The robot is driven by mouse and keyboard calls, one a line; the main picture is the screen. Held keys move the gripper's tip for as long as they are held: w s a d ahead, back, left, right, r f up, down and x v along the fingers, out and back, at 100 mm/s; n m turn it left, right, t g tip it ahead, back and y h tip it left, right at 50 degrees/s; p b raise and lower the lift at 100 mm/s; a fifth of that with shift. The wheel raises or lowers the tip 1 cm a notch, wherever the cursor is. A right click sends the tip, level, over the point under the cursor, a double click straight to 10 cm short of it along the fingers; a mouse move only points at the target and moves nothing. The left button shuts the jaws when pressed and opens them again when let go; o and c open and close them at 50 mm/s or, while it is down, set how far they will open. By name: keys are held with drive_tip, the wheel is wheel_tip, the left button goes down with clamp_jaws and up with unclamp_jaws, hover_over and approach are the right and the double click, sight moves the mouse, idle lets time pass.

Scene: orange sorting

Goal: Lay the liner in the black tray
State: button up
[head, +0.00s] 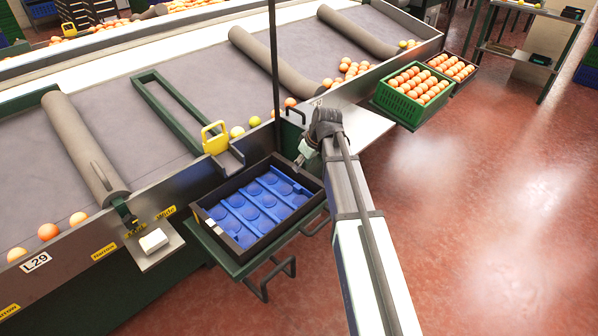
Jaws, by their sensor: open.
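A blue liner (254,207) with rows of round pockets lies inside the black tray (209,233), its pockets facing up. It fills most of the tray floor, and the tray's dark walls show around it. I cannot tell whether it sits fully flat on the floor. The tray rests on a green stand beside the sorting table. My gripper (304,154) is above the tray's far right corner, open and apart from the liner.
A green crate (411,95) of oranges sits further right. A white block (153,240) lies on a small shelf at left. Red floor at right is clear.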

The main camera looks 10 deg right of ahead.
drive_tip(key=shift+v, duration=2.15)
